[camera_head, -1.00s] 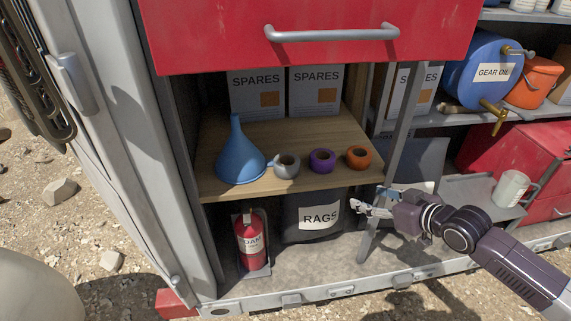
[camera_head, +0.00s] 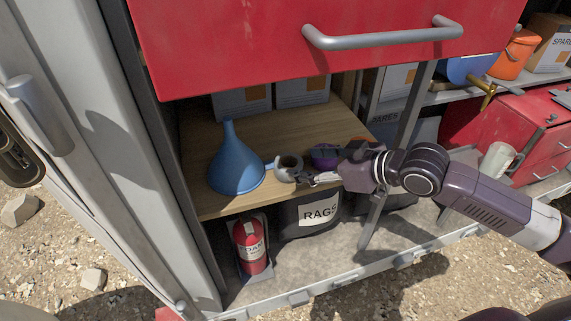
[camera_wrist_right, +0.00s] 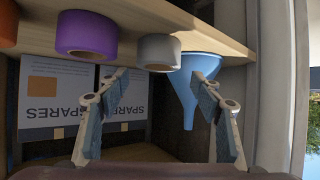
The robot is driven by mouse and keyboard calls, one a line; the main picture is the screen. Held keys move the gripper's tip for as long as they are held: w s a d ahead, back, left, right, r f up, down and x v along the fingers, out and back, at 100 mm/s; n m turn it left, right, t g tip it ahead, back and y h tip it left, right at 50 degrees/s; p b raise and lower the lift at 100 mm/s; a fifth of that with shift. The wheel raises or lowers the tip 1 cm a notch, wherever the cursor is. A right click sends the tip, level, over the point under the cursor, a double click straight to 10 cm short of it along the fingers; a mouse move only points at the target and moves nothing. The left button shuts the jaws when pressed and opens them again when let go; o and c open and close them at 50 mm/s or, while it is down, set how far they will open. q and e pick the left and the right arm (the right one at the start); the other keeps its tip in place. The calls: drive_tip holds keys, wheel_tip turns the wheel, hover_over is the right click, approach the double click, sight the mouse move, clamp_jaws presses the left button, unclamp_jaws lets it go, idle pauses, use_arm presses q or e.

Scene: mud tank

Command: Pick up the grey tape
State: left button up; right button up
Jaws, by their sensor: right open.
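The grey tape (camera_head: 289,165) is a short roll on the wooden shelf, between the blue funnel and the purple tape. It also shows in the right wrist view (camera_wrist_right: 158,52), which looks upside down, just beyond the gap between my fingertips. My right gripper (camera_head: 306,179) is at the shelf's front edge, just right of and in front of the grey tape. In the right wrist view its fingers (camera_wrist_right: 160,80) are spread with nothing between them. In the head view the arm partly hides the purple and orange tapes. My left gripper is not in view.
The blue funnel (camera_head: 236,165) stands close on the left of the grey tape. The purple tape (camera_head: 324,153) is close on its right, with the orange tape (camera_wrist_right: 7,22) beyond. A red drawer (camera_head: 300,50) overhangs the wooden shelf (camera_head: 212,208). A rags bin (camera_head: 300,228) is below.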

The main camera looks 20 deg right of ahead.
sight(293, 165)
drive_tip(key=shift+w, duration=0.1)
drive_tip(key=shift+w+a+f, duration=0.15)
drive_tip(key=shift+w+f, duration=0.05)
drive_tip(key=p+x, duration=0.1)
drive_tip(key=x, duration=0.3)
drive_tip(key=shift+w+f, duration=0.15)
drive_tip(key=shift+f, duration=0.1)
drive_tip(key=shift+w+f, duration=0.15)
drive_tip(key=shift+f, duration=0.05)
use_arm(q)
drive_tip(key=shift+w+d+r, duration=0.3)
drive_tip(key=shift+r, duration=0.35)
use_arm(e)
drive_tip(key=shift+c, duration=0.2)
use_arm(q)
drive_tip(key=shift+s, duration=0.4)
use_arm(e)
drive_tip(key=c, duration=0.9)
